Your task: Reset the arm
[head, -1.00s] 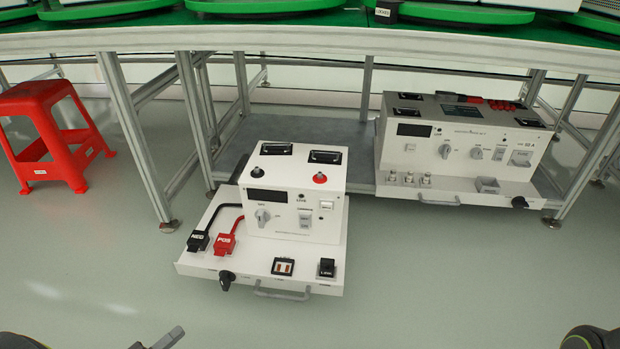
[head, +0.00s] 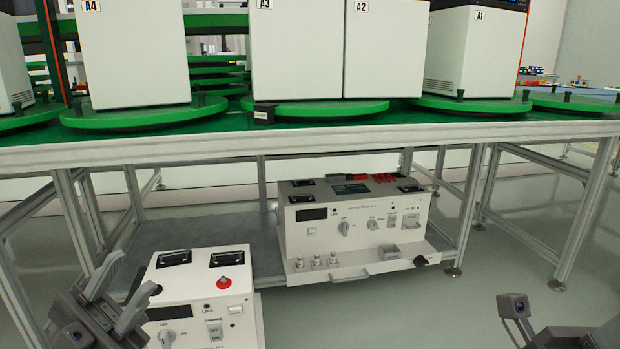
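My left gripper (head: 121,292) is raised at the lower left of the head view. Its two grey fingers stand apart with a gap between them, and nothing shows in the gap. It appears in front of the left edge of the nearer white instrument box (head: 185,287); I cannot tell the distance between them. My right arm's end (head: 516,310) comes in at the lower right, over bare floor. Its fingers cannot be made out clearly, and much of it is cut off by the frame edge.
A long table (head: 330,146) carries green turntables (head: 320,107) with tall white cabinets (head: 297,55). A second white instrument box (head: 350,222) stands on the low shelf beneath. Metal table legs (head: 471,205) stand at both sides. The floor (head: 430,300) at right is clear.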

